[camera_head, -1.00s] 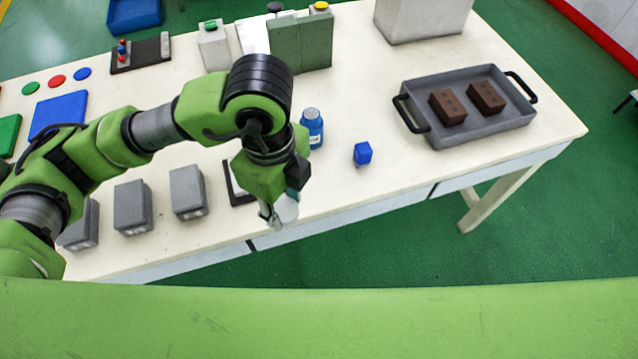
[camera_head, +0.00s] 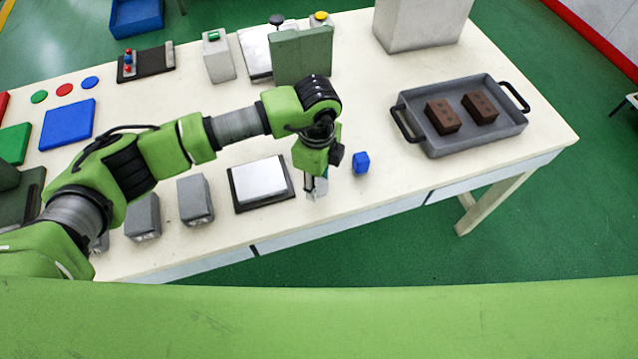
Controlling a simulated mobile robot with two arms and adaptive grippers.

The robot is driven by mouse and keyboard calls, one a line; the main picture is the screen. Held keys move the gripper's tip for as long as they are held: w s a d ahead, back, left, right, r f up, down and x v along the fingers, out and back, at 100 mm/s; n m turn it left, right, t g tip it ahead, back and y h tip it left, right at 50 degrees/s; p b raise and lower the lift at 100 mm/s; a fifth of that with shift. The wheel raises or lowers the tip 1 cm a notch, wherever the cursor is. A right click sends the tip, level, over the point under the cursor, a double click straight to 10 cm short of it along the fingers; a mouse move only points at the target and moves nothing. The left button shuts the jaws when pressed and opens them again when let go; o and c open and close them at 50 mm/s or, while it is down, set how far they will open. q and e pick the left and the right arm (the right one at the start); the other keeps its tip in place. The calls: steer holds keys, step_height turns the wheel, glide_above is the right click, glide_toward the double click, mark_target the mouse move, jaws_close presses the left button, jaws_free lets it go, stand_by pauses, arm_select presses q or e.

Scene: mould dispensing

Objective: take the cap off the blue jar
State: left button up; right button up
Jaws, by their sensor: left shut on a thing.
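My left gripper (camera_head: 317,188) points down over the front part of the table, just right of a black-framed plate. It is shut on a small pale thing, mostly hidden by the fingers, and I cannot tell what it is. No separate cap can be made out. My right gripper is out of view.
The grey tray (camera_head: 432,142) with two brown blocks is farther right. The black-framed plate (camera_head: 290,196) and grey blocks (camera_head: 195,200) lie left. The table front right of the cube is clear.

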mark_target(319, 183)
arm_select(q)
steer(key=shift+w+d+f, duration=0.15)
steer(key=shift+w+f, duration=0.15)
steer(key=shift+f, duration=0.15)
step_height(319, 183, down, 2)
steer(key=shift+f+p, duration=0.1)
steer(key=shift+p, duration=0.8)
steer(key=shift+f, duration=0.65)
steer(key=o, duration=1.2)
